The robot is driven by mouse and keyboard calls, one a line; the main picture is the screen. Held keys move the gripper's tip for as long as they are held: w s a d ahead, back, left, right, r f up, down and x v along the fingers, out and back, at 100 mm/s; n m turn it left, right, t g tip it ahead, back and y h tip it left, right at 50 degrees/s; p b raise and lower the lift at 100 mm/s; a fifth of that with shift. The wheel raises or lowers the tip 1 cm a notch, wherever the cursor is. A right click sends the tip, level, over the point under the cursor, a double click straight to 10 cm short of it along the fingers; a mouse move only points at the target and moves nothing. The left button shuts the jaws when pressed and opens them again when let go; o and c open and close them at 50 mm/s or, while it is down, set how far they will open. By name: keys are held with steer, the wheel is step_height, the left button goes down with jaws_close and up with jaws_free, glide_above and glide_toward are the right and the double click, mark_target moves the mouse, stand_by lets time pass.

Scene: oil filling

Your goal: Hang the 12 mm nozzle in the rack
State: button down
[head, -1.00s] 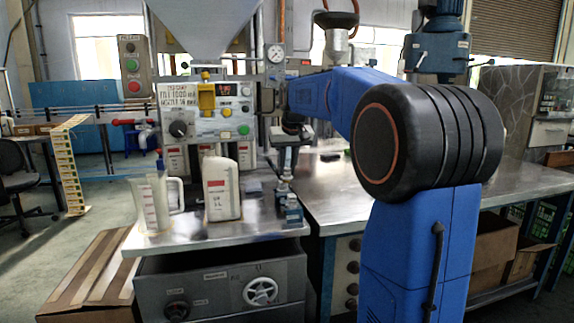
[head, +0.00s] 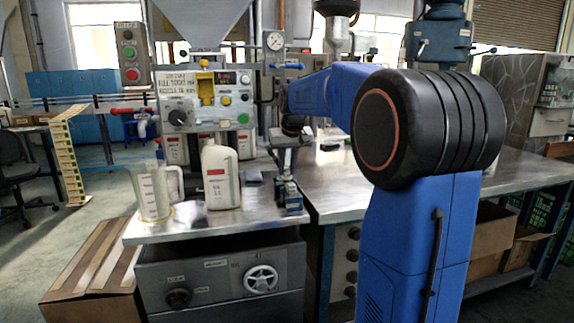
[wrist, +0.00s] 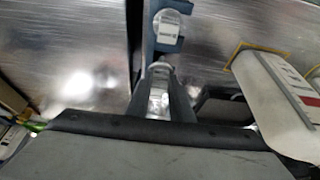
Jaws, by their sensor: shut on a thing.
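My gripper (wrist: 160,80) is shut on a pale silvery piece (wrist: 158,98), seen between its fingers in the wrist view; it is probably the nozzle, but its size mark cannot be read. In the head view my gripper (head: 287,158) points down over the right edge of the metal bench. A blue-grey fixture (wrist: 166,38) with a round white labelled part lies just ahead of the fingertips. It also stands on the bench in the head view (head: 290,197), below my gripper. I cannot tell whether it is the rack or whether the held piece touches it.
A white bottle (head: 220,180) and a clear measuring jug (head: 153,195) stand on the bench (head: 240,227), left of my gripper. The filling machine's control panel (head: 207,100) is behind them. A second metal table (head: 340,195) adjoins on the right and looks clear near its front.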

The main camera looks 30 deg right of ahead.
mark_target(287, 175)
steer(key=shift+s+f, duration=0.15)
steer(key=shift+f, duration=1.5)
steer(key=c, duration=1.5)
jaws_free()
steer(key=v, duration=1.8)
steer(key=shift+s+a+f, duration=0.1)
steer(key=shift+a, duration=0.05)
steer(key=s+a+f+n, duration=0.1)
steer(key=s+a+f, duration=0.4)
steer(key=s+f, duration=0.5)
steer(key=s+a+f+n, duration=0.1)
steer(key=s+a+f, duration=0.4)
steer(key=s+f, duration=0.4)
steer(key=s+a+f+n+y, duration=0.1)
steer(key=s+a+f, duration=0.5)
steer(key=s+f, duration=0.4)
steer(key=shift+s+a+f+t, duration=0.1)
steer(key=shift+s+f+t, duration=0.05)
steer(key=shift+s, duration=0.65)
steer(key=shift+s+f+t, duration=0.15)
steer(key=shift+s, duration=0.65)
